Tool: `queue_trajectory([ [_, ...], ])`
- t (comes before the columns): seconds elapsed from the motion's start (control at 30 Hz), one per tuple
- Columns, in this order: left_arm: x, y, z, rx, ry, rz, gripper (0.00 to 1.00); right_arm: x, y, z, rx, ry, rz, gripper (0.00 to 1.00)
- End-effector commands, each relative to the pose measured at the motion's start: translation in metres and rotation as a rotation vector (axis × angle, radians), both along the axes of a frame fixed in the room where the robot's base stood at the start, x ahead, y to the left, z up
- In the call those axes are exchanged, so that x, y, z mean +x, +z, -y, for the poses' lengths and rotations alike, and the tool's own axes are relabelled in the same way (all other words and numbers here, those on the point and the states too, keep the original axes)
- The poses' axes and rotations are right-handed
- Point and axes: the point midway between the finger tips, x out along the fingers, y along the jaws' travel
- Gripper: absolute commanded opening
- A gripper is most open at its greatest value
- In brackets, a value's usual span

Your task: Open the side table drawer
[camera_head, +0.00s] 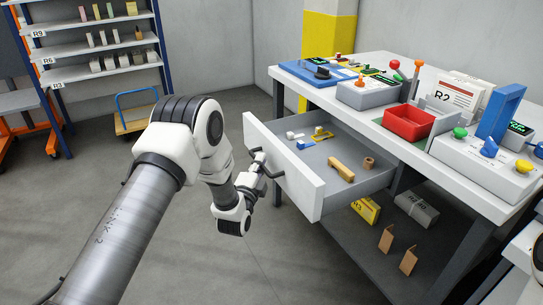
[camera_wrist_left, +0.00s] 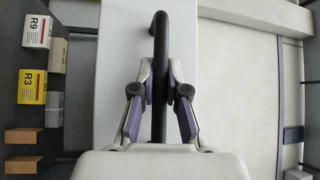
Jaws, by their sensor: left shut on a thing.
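The side table's drawer (camera_head: 285,163) has a white front and stands pulled well out from under the white tabletop in the head view. Several small items lie inside it, among them a wooden block and a tape roll. My left gripper (camera_head: 258,168) is at the drawer front's black handle. In the left wrist view the left gripper (camera_wrist_left: 159,90) has its two fingers closed on both sides of the black bar handle (camera_wrist_left: 159,40), against the white drawer front (camera_wrist_left: 120,60). My right gripper is not in either view.
The tabletop (camera_head: 375,110) carries a red tray (camera_head: 408,122), control boxes and a blue frame. A lower shelf holds boxes and bookends (camera_head: 408,262). A shelf rack (camera_head: 100,48) and a blue-handled cart (camera_head: 135,115) stand behind. The floor left of the drawer is clear.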

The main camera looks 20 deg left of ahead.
Motion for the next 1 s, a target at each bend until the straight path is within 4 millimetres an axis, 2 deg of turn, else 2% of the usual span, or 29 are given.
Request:
queue_trajectory([
  [0.47, -0.005, -0.001, -0.003, 0.001, -0.001, -0.002, 0.00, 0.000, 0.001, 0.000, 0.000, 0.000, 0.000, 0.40],
  [0.5, -0.005, -0.001, -0.003, 0.001, -0.001, -0.002, 0.27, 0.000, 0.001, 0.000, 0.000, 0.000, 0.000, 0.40],
  [0.53, -0.005, -0.001, -0.003, 0.001, -0.001, -0.002, 0.38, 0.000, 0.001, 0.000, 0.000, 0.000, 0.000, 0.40],
  [0.87, -0.006, -0.001, -0.003, 0.000, 0.000, -0.001, 0.39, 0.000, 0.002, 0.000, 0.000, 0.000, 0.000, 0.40],
  [1.0, -0.021, -0.004, -0.001, 0.000, -0.001, -0.004, 0.39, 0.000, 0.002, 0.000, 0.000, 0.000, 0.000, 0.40],
])
